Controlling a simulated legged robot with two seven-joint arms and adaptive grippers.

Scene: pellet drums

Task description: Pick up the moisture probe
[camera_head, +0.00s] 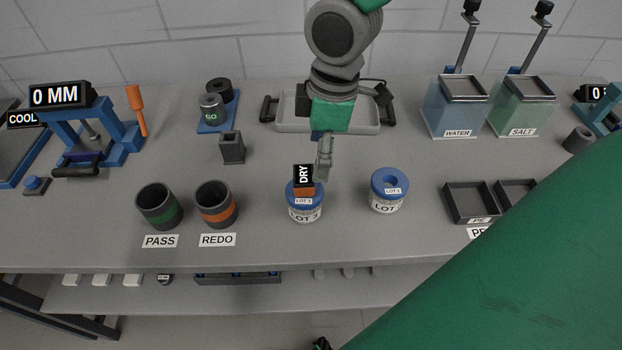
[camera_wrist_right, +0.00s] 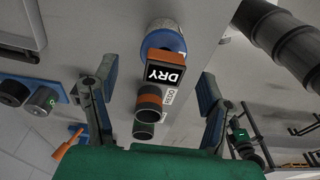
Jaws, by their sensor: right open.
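The moisture probe (camera_head: 304,177), an orange body with a black DRY display, stands on the blue top of the LOT 3 drum (camera_head: 304,210). In the right wrist view the probe (camera_wrist_right: 165,72) shows between the fingers, beyond their tips. My right gripper (camera_head: 323,158) is just right of and behind the probe in the head view. In the wrist view my right gripper (camera_wrist_right: 157,78) is open, its fingers apart on either side with nothing held. No contact with the probe is visible. My left gripper is not in view.
A second drum (camera_head: 387,190) with an open-holed blue lid stands to the right. The PASS cup (camera_head: 159,205) and REDO cup (camera_head: 216,204) stand to the left. A grey tray (camera_head: 290,115) lies behind my gripper. My green arm covers the bench's right front.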

